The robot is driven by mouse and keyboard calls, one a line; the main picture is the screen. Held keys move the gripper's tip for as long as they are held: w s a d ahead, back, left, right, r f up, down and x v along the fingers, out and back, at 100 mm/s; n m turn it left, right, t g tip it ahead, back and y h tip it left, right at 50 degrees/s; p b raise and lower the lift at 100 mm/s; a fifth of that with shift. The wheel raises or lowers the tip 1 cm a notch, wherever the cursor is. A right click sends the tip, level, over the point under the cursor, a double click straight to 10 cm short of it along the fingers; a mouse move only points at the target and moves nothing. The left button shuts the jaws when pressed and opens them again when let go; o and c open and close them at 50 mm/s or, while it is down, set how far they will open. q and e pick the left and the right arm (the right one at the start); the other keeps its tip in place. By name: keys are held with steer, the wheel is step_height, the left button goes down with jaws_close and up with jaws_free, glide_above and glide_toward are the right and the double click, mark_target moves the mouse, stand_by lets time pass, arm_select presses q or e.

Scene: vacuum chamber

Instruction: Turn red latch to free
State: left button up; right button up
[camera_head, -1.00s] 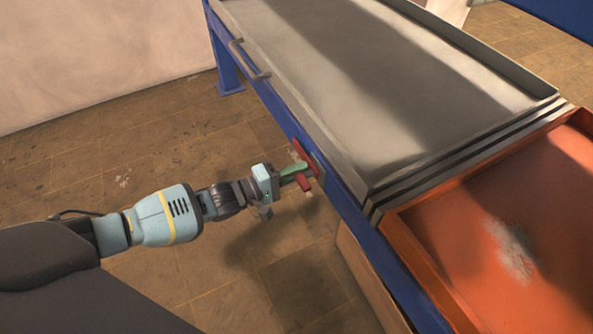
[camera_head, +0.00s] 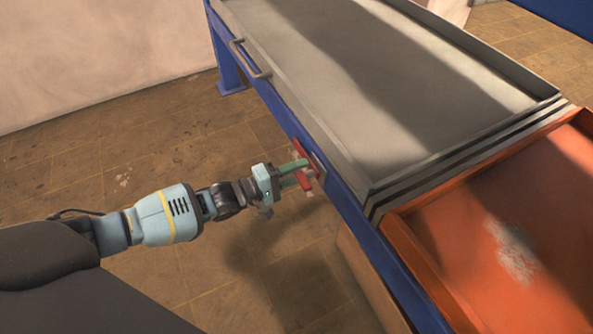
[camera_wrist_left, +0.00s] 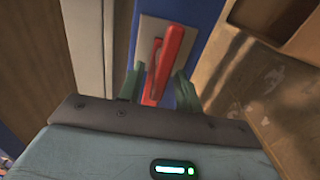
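The red latch (camera_head: 300,149) sits on a light plate (camera_wrist_left: 148,37) on the side of the blue frame, below the grey table. In the left wrist view the latch (camera_wrist_left: 169,55) is a red bar standing out from the plate, with its lower end between my fingers. My left gripper (camera_head: 296,173) is at the latch. Its two green fingers are spread apart, one on each side of the bar, and a gap shows on the right side in the left wrist view (camera_wrist_left: 160,88). The fingers partly hide the latch in the head view. My right gripper is not in view.
The grey metal table (camera_head: 345,95) with a raised rim lies above the latch, with a handle (camera_head: 250,60) on its side. An orange tray (camera_head: 460,235) adjoins it at the right. A brown box (camera_head: 362,272) stands below. The floor left of the frame is clear.

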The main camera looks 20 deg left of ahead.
arm_select(q)
steer(key=shift+s+a, duration=0.3)
steer(key=shift+s, duration=0.05)
steer(key=p+v, duration=0.2)
steer(key=v, duration=0.4)
steer(key=shift+s+a, duration=0.25)
steer(key=shift+s, duration=0.1)
